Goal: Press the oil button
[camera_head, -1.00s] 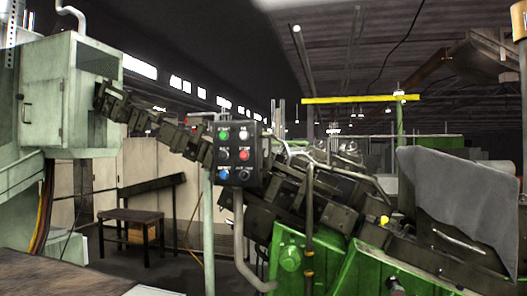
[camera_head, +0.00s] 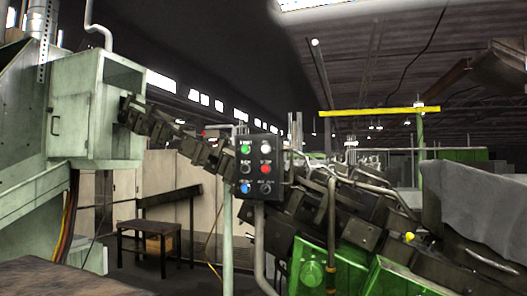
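A dark control box (camera_head: 256,179) stands upright on a post near the middle of the view. Its face carries two columns of round buttons with small labels. The left column has a green button (camera_head: 246,149), a black one (camera_head: 245,168) and a blue one (camera_head: 245,187). The right column has a white button (camera_head: 267,148), a red one (camera_head: 266,169) and a black one (camera_head: 265,187). The labels are too small to read, so I cannot tell which is the oil button. Neither of my grippers is in view.
A dark chain-like conveyor (camera_head: 170,135) slopes from a pale green cabinet (camera_head: 90,110) behind the box. Green machinery (camera_head: 345,265) and a grey cover (camera_head: 475,205) fill the right. A small brown table (camera_head: 148,230) stands at lower left. A brown surface (camera_head: 80,280) lies at the bottom left.

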